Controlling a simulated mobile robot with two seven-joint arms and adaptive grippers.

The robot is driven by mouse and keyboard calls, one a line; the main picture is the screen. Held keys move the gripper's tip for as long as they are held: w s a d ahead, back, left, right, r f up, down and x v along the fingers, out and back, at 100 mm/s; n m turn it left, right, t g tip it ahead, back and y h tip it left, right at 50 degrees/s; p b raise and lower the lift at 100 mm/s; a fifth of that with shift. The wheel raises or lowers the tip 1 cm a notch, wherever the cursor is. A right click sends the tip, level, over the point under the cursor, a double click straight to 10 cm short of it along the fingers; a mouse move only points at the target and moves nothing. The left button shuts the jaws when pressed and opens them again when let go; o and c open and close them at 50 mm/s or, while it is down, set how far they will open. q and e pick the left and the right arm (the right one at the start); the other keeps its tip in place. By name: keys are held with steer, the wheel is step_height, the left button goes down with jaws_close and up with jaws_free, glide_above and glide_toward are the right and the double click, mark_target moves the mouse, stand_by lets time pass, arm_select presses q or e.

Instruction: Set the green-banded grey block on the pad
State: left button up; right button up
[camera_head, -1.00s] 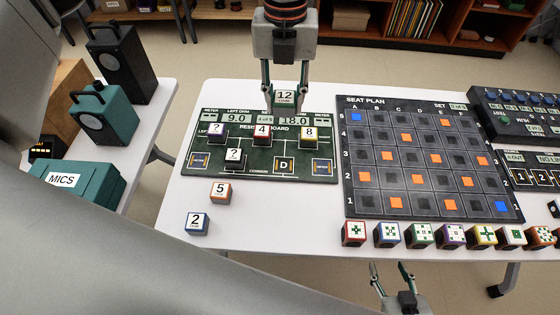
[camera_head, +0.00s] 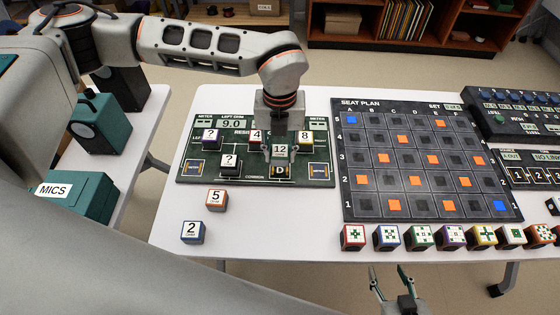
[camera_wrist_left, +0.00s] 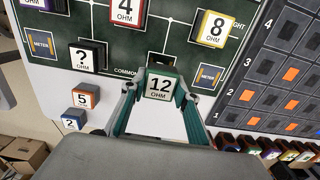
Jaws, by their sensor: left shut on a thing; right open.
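The green-banded grey block marked 12 (camera_head: 280,149) is between the fingers of my left gripper (camera_head: 280,154), which is shut on it. It also shows in the left wrist view (camera_wrist_left: 160,86), label facing the camera. In the head view the block is just above the dark pad marked D (camera_head: 281,171) on the green resistor board (camera_head: 205,174). I cannot tell whether the block touches the board. My right gripper (camera_head: 391,275) is open and empty at the table's front edge.
Blocks marked 4 (camera_head: 256,138), 8 (camera_head: 304,140) and two marked "?" (camera_head: 231,162) stand around on the board. Blocks 5 (camera_head: 217,200) and 2 (camera_head: 193,232) are on the white table. The seat plan (camera_head: 365,206) lies right, with several patterned cubes before it.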

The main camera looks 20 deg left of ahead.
mark_target(280, 170)
arm_select(q)
steer(key=shift+f, duration=2.15)
steer(key=shift+f, duration=0.15)
steer(key=o, duration=1.1)
step_height(280, 170, up, 11)
steer(key=shift+r, duration=0.7)
